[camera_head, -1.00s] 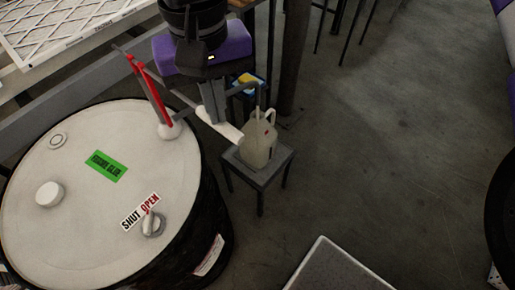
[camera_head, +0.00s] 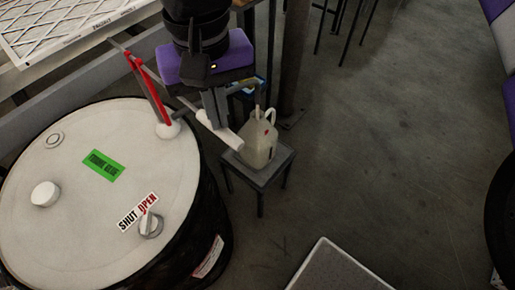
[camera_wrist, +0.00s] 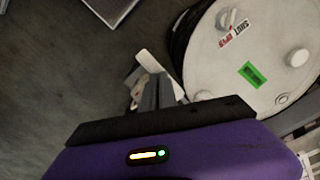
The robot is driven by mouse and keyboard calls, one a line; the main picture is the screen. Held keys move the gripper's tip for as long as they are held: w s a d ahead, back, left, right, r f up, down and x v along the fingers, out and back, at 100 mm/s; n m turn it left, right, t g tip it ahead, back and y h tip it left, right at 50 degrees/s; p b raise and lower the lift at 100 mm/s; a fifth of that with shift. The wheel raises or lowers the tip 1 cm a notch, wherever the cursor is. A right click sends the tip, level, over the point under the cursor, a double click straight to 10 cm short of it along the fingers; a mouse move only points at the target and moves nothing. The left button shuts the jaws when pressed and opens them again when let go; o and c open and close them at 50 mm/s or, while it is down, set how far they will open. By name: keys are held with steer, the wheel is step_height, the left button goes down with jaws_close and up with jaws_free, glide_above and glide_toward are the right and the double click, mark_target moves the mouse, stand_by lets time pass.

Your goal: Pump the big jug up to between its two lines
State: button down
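The big jug (camera_head: 260,145), beige with a loop handle and a small red mark on it, stands upright on a small grey stool (camera_head: 256,172). Its two lines and liquid level are too small to make out. A pump with a red post (camera_head: 149,82) stands on the drum lid. My gripper (camera_head: 215,118) is at the pump's white handle grip (camera_head: 229,137), just left of the jug. In the wrist view the fingers (camera_wrist: 155,98) are close together across the white grip (camera_wrist: 146,60), seemingly shut on it. The jug is mostly hidden there.
The black drum with a white lid (camera_head: 70,230) fills the lower left. Its valve knob (camera_head: 151,224) sits beside a SHUT/OPEN label (camera_head: 138,211). A blue-and-yellow item partly shows behind the stool. A pale-topped block (camera_head: 335,268) is at the bottom.

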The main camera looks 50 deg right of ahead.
steer(key=shift+s+f, duration=0.15)
steer(key=shift+f+b, duration=0.65)
steer(key=shift+f, duration=0.6)
steer(key=shift+f+b, duration=0.35)
steer(key=shift+f, duration=0.05)
steer(key=shift+w, duration=0.2)
step_height(320, 180, up, 15)
steer(key=p, duration=1.4)
steer(key=shift+r, duration=0.2)
steer(key=shift+w, duration=0.1)
